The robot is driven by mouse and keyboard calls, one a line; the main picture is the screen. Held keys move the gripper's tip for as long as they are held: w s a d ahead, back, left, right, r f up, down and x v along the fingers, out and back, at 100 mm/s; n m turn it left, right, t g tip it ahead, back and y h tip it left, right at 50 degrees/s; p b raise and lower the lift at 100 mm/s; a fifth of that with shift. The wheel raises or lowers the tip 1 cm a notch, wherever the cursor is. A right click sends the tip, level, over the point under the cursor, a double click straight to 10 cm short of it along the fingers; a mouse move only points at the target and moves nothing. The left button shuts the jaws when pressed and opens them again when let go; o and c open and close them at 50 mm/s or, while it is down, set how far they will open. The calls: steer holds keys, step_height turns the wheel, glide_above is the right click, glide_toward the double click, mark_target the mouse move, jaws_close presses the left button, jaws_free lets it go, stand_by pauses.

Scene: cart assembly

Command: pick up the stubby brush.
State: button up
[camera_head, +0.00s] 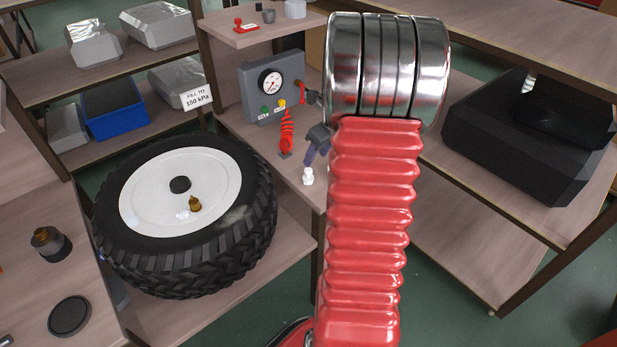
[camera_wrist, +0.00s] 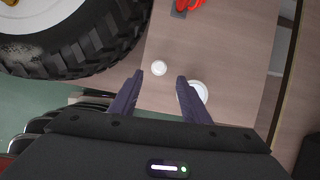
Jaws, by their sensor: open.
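I cannot make out for certain which thing is the stubby brush; no bristles show clearly. My gripper (camera_head: 316,150) is open over the bench and points down, with nothing between its fingers. In the wrist view, a small round white piece (camera_wrist: 159,68) lies just beyond the two fingertips (camera_wrist: 160,80), about midway between them. In the head view a small upright white piece (camera_head: 308,176) shows just below the fingers. A larger white disc (camera_wrist: 197,91) is partly hidden behind the right finger. A small brown-and-dark piece (camera_head: 48,242) stands on the left bench.
A large wheel (camera_head: 180,192) with a black tyre lies left of my gripper. A grey gauge box (camera_head: 273,87) and a red coiled hose (camera_head: 287,132) are behind it. A black disc (camera_head: 69,315) lies on the left bench, and a black bin (camera_head: 530,130) stands right.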

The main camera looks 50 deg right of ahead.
mark_target(308, 169)
steer(key=shift+x, duration=2.4)
steer(key=shift+x, duration=2.6)
steer(key=c, duration=1)
steer(key=shift+c, duration=0.2)
steer(key=shift+r, duration=0.15)
